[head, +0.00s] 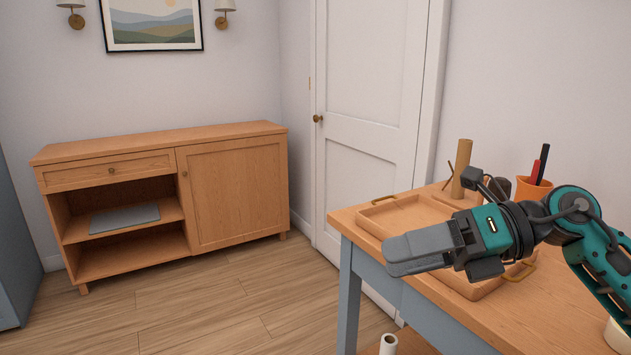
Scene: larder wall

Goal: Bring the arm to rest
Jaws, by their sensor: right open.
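My right gripper (418,252) comes in from the right on its teal and black arm. It is open, with nothing seen between its grey fingers, which point left. It is above the front left part of the wooden table (352,222) and covers part of a wooden tray (391,211) there. I cannot tell how far it is above the tray. My left gripper is not in view.
On the table stand a wooden cylinder (461,167) and an orange cup (531,191) holding a red and a black item. A wooden cabinet (240,188) with open shelves stands at the back left. A white door (368,110) is shut. The floor between is clear.

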